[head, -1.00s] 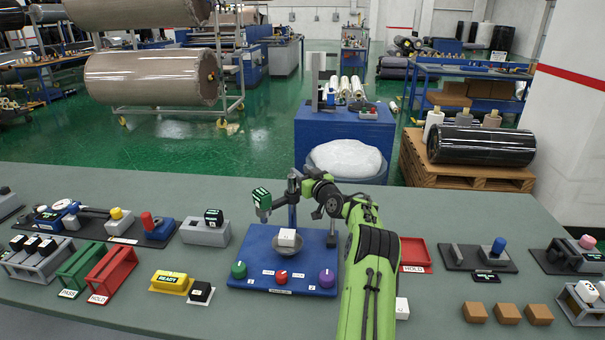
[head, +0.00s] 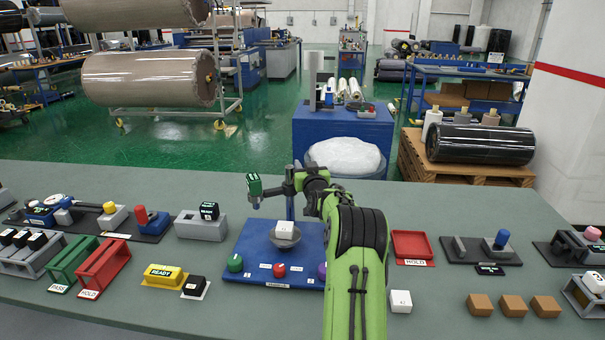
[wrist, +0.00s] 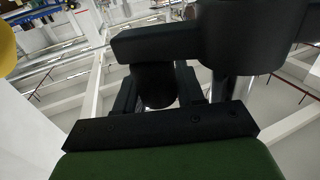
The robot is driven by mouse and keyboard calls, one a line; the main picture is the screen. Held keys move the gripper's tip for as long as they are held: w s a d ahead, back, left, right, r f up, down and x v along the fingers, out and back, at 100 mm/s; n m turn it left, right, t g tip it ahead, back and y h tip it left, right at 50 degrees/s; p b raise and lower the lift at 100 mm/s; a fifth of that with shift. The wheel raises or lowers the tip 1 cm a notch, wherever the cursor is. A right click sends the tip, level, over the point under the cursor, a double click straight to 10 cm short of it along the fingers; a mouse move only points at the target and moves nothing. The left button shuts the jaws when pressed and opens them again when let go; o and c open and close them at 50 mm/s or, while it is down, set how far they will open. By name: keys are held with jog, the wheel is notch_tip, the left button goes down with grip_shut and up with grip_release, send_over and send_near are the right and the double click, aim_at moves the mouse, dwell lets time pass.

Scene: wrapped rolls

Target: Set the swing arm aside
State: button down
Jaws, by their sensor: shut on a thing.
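The swing arm (head: 276,190) is a dark bar above the blue board (head: 250,272). It reaches left from near an upright post, and a green block with white marks shows at its left end. In the wrist view the dark bar of the swing arm (wrist: 150,43) crosses above my fingers and meets a large dark hub at the right. My gripper (wrist: 157,78) is shut on a dark round part under that bar. In the head view its fingers cannot be made out. A white block (head: 285,228) sits in a grey bowl (head: 283,241) on the board.
Green (head: 235,263) and red (head: 279,270) knobs stand on the board's front; my arm partly covers a purple one. A red HOLD tray (head: 412,245) lies right. Table behind the board is clear.

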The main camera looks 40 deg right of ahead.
jog(key=shift+s+a+m+g+h+b, duration=0.15)
jog(key=shift+s+m+g+h+b, duration=0.25)
jog(key=shift+m+g+h+b, duration=0.35)
jog(key=shift+s+a+m+g+h+b, duration=0.1)
jog(key=shift+s+m+g+h+b, duration=0.4)
jog(key=shift+m+g+h, duration=0.45)
jog(key=shift+s+a+m+g+h+b, duration=0.15)
jog(key=shift+s+m+g+h+b, duration=0.15)
jog(key=shift+m+g+h+b, duration=0.55)
jog(key=c, duration=1.1)
grip_release()
jog(key=shift+o, duration=0.2)
jog(key=shift+s+a, duration=0.1)
jog(key=b+v, duration=0.2)
jog(key=v, duration=1.3)
jog(key=shift+a, duration=0.4)
